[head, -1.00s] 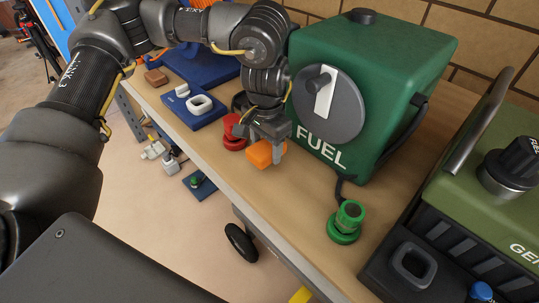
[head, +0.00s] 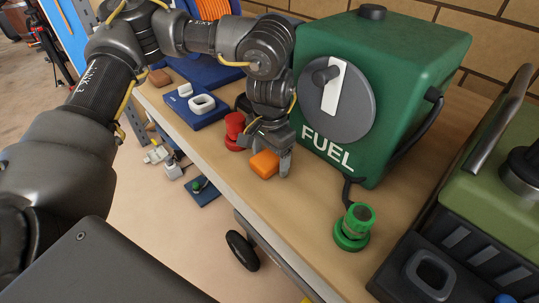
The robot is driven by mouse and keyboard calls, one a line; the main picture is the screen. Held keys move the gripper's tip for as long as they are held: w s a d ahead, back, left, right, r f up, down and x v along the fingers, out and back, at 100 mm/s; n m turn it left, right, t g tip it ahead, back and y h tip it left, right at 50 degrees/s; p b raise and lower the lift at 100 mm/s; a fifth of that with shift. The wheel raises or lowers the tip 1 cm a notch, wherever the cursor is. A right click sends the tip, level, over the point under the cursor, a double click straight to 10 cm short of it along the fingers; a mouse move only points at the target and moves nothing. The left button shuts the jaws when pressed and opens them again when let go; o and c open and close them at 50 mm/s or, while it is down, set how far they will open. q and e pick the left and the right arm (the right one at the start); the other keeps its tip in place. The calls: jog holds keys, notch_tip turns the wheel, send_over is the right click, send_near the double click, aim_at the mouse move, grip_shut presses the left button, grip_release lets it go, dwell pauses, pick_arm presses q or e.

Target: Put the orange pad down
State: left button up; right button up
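The orange pad (head: 264,165) is a small block low over the wooden bench top, in front of the green fuel box. My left gripper (head: 270,158) reaches down from above with its fingers at the pad, and it appears shut on it. One finger shows along the pad's right side; the other is mostly hidden. The pad is at or very near the bench surface; I cannot tell whether it touches. My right gripper is not in view.
A red knob (head: 234,132) stands just left of the pad. The green fuel box (head: 402,75) stands behind to the right. The bench top (head: 307,209) is clear between pad and connector.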

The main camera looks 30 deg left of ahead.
aim_at(270, 156)
pick_arm(q)
notch_tip(270, 156, up, 12)
jog(key=shift+r+b, duration=0.2)
jog(key=shift+b, duration=0.15)
dwell(0.7)
